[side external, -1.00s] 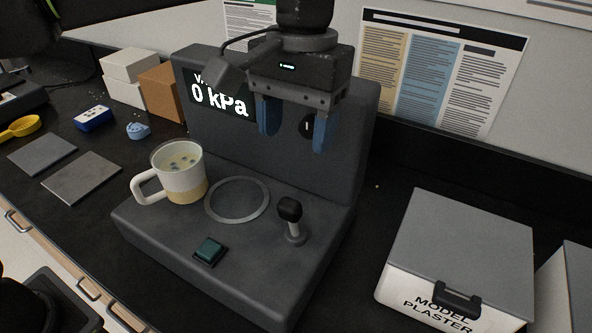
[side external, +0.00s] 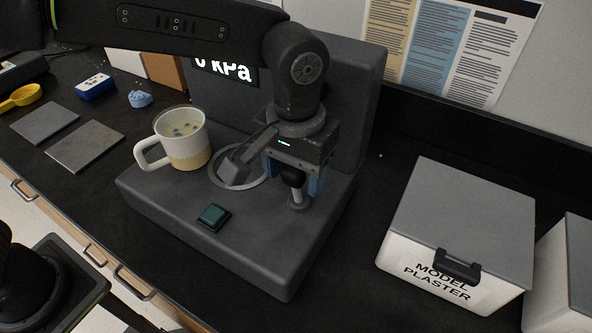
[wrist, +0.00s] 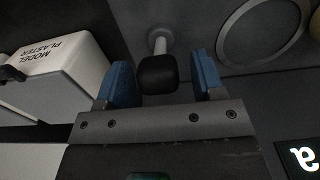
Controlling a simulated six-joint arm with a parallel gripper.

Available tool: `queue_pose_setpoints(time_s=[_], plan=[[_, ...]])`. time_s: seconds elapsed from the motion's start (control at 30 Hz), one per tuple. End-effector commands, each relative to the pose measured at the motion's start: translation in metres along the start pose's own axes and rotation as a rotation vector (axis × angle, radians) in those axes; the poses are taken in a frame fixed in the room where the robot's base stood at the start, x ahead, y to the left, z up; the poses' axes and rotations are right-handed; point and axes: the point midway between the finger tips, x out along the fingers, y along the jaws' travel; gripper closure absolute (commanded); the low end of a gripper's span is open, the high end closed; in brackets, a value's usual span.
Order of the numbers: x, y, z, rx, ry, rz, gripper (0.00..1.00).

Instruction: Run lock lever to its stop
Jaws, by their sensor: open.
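The lock lever (side external: 297,191) is a short grey post with a black knob, standing on the right of the grey machine's base (side external: 240,255). In the wrist view its black knob (wrist: 157,74) lies between the two blue fingers. My gripper (side external: 293,180) is lowered around the lever and is open, with a gap on both sides of the knob in the wrist view (wrist: 162,82). The far finger is partly hidden behind the lever in the side view.
A cream mug (side external: 182,140) with its handle to the left stands beside the ring (side external: 222,182) on the base. A green button (side external: 213,216) sits at the front. The MODEL PLASTER box (side external: 460,215) stands to the right, with bare counter between.

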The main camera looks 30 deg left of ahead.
Motion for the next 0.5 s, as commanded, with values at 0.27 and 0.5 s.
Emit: queue_pose_setpoints(time_s=[0.27, 0.5], plan=[[0.0064, 0.0001, -0.0001, 0.000, 0.001, 0.001, 0.38], [0.0061, 0.0001, -0.0001, 0.000, 0.001, 0.001, 0.51]])
